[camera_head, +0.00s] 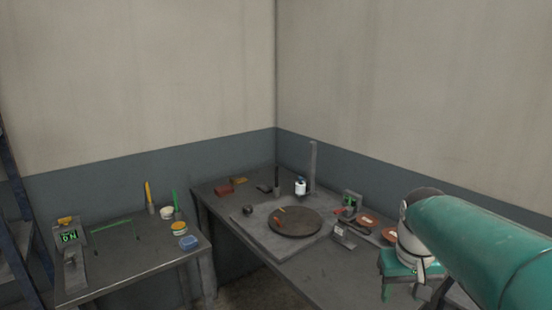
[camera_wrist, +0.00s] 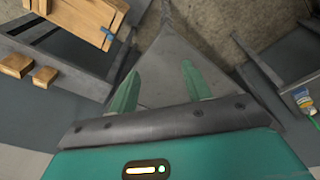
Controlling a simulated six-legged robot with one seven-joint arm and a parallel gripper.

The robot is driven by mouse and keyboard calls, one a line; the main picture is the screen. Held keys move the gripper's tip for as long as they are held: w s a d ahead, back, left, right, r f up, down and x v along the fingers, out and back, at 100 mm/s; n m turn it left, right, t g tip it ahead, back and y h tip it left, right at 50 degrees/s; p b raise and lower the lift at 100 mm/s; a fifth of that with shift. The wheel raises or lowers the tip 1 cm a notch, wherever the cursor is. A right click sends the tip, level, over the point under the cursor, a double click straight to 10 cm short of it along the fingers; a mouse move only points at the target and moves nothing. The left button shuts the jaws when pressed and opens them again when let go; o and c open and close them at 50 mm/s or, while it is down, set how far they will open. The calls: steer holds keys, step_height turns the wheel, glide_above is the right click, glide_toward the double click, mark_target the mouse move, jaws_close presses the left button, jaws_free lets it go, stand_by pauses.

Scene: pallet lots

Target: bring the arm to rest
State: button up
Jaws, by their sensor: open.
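My gripper (camera_wrist: 158,84) shows in the wrist view with its two green fingers spread apart and nothing between them. A bare grey surface lies beyond the fingertips. In the head view my green and white arm reaches in from the right edge, and the green gripper end (camera_head: 402,268) hangs by the right part of the long grey table (camera_head: 300,272). The arm hides part of that table. I cannot tell the gap between gripper and table.
The long table holds a round dark plate (camera_head: 295,222), a white bottle (camera_head: 300,187) and red-brown discs. The wrist view shows a wooden box (camera_wrist: 82,18) at upper left.

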steer(key=s+a+t, duration=0.4)
steer(key=s+a, duration=0.5)
steer(key=s, duration=0.4)
steer(key=shift+a+f+n+y, duration=0.25)
steer(key=shift+a+n+y, duration=0.05)
steer(key=shift+y, duration=0.1)
steer(key=shift+s, duration=0.1)
steer(key=shift+c, duration=1.4)
steer(key=shift+d, duration=0.15)
